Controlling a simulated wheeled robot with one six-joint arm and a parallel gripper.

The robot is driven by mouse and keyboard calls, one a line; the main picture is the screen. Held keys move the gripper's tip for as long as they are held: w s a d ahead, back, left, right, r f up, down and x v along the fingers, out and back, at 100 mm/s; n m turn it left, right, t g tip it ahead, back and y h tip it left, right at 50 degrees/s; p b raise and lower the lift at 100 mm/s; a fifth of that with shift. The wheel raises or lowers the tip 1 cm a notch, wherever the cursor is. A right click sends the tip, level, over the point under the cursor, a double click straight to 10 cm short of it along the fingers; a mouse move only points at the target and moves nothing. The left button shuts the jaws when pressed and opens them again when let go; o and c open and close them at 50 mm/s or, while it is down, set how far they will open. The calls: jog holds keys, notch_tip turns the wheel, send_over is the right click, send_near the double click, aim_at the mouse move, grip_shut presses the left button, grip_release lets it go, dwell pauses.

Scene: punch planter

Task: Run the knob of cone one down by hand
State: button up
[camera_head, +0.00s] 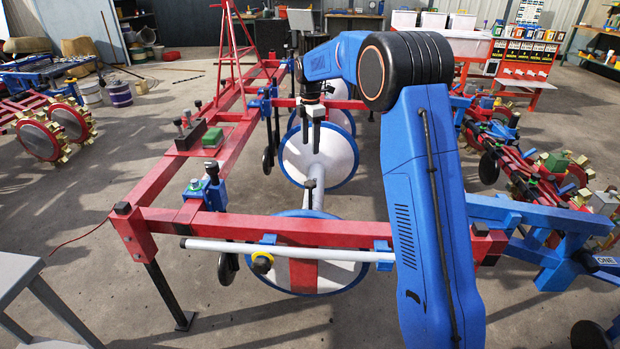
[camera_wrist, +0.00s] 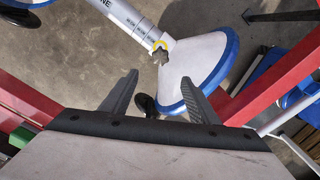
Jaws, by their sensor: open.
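A dark star-shaped knob (camera_wrist: 160,54) with a yellow collar sits on a white tube (camera_wrist: 128,22) in the wrist view, where the tube meets a white cone (camera_wrist: 196,66) with a blue rim. The tube has dark graduation marks and lettering ending in "NE". My gripper (camera_wrist: 159,76) is open and empty, and the knob shows between and beyond its fingertips, apart from them. In the head view my gripper (camera_head: 311,132) points down above the shaft between the front cone (camera_head: 340,272) and the middle cone (camera_head: 334,168). I cannot tell its exact height above the knob.
A red frame (camera_head: 230,224) surrounds the cones. Blue beams with a "ONE" label (camera_head: 606,261) stand at right. A grey table (camera_head: 18,272) is at left. Floor is open at front left.

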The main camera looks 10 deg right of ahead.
aim_at(310, 182)
notch_tip(310, 182, down, 17)
jog(key=shift+r, duration=0.1)
dwell(0.5)
jog(key=c, duration=1)
